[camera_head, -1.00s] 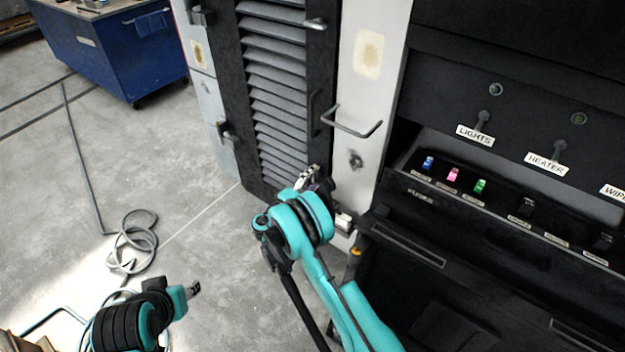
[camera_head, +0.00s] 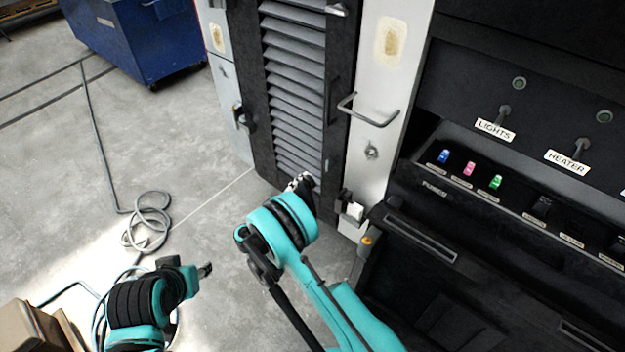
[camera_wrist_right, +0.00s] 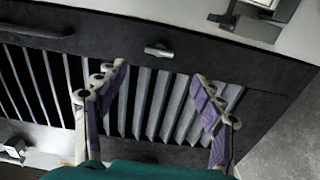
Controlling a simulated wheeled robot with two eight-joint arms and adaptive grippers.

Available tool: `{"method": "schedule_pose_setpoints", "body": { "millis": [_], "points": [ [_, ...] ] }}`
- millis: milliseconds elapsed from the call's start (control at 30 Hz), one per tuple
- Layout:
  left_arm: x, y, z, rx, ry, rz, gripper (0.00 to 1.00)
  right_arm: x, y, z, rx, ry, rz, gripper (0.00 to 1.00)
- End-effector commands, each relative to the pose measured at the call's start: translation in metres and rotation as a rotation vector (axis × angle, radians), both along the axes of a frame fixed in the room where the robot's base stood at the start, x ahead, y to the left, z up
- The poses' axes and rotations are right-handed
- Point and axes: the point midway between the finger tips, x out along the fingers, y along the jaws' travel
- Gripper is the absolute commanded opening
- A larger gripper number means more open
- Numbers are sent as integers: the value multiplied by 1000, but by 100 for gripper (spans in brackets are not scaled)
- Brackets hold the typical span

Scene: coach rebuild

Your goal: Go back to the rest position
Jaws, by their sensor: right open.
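My right gripper (camera_wrist_right: 160,105) is open and empty in the right wrist view, its two purple-padded fingers apart in front of a dark louvred door (camera_wrist_right: 150,85). In the head view the right gripper (camera_head: 302,184) is mostly hidden behind its own teal wrist, near the lower part of the louvred door (camera_head: 296,75). My left gripper (camera_head: 206,270) shows at the lower left over the bare floor, too small and edge-on to tell its opening. I see nothing held in either gripper.
To the right stands a black panel with blue, pink and green fuses (camera_head: 469,169) and labelled switches. A grey bar handle (camera_head: 370,117) sticks out from the white pillar (camera_head: 385,75). A coiled hose (camera_head: 148,222) lies on the floor. A blue cabinet (camera_head: 140,40) stands behind.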

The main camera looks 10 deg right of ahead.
Motion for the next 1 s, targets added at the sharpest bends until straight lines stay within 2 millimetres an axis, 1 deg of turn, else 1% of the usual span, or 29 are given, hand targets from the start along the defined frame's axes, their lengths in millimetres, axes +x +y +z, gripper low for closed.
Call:
{"method": "schedule_pose_setpoints", "body": {
  "millis": [133,567,667,767,867,1000],
  "points": [
    [0,0,0,0,0,0,40,-3,4,0,0,0,0,68],
    [0,0,0,0,0,0,40,-3,3,0,0,0,0,68],
    [0,0,0,0,0,0,40,-1,0,5,16,9,-2,68],
    [0,0,0,0,0,0,40,3,-9,20,67,36,-5,68],
    [0,0,0,0,0,0,40,4,-26,43,161,79,-9,68],
    [0,0,0,0,0,0,40,-7,-51,75,326,138,-14,68]
  ]
}}
